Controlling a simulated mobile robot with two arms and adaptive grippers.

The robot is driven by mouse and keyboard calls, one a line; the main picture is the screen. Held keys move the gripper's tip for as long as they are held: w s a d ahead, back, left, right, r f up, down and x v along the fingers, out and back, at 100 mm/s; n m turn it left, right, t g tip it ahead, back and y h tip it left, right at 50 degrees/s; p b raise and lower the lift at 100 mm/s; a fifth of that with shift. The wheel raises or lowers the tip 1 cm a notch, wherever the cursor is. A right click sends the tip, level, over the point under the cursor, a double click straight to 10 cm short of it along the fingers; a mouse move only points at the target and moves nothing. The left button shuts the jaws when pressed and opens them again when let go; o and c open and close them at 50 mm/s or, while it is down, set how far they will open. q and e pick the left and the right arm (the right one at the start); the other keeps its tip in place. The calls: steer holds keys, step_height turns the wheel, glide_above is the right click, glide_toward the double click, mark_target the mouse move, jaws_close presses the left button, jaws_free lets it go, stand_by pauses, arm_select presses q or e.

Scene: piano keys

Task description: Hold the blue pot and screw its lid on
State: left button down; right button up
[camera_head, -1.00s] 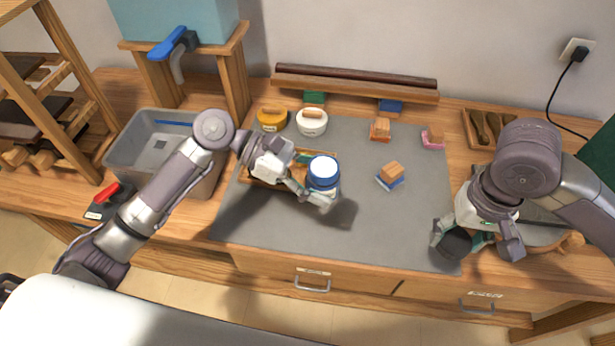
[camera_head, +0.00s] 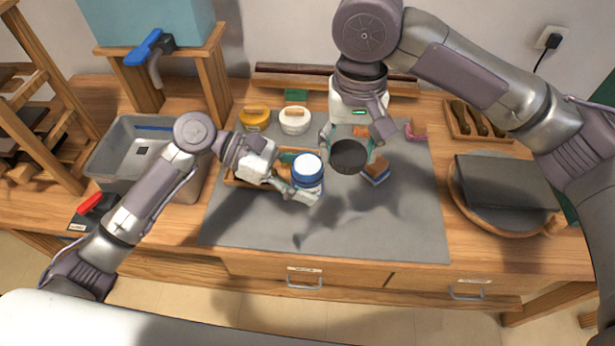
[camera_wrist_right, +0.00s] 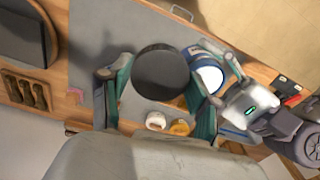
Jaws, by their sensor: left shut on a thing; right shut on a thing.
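The blue pot (camera_head: 309,176) has a white top and a blue body. My left gripper (camera_head: 302,190) is shut on it and holds it above the grey mat. My right gripper (camera_head: 348,150) is shut on a dark round lid (camera_head: 351,157), just right of the pot and apart from it in the head view. The right wrist view shows the lid (camera_wrist_right: 161,72) between the fingers of my right gripper (camera_wrist_right: 158,80). The pot (camera_wrist_right: 208,72) shows beside it there, partly hidden by a finger.
A yellow pot (camera_head: 254,120) and a white pot (camera_head: 294,122) stand behind. A grey bin (camera_head: 130,150) is at left. A dark slab (camera_head: 505,183) lies on a round board at right. The front mat is clear.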

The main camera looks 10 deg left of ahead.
mark_target(308, 164)
steer(key=shift+n, duration=0.3)
steer(key=a+r, duration=0.1)
steer(key=a, duration=0.1)
steer(key=a+r, duration=0.3)
steer(key=a, duration=0.1)
steer(key=shift+s+a+r, duration=0.2)
steer(key=shift+s+a, duration=0.05)
steer(key=shift+s, duration=0.05)
steer(key=shift+d+f, duration=0.1)
steer(key=shift+f, duration=1.9)
steer(key=shift+f, duration=0.1)
steer(key=shift+f, duration=0.8)
steer(key=shift+f, duration=0.55)
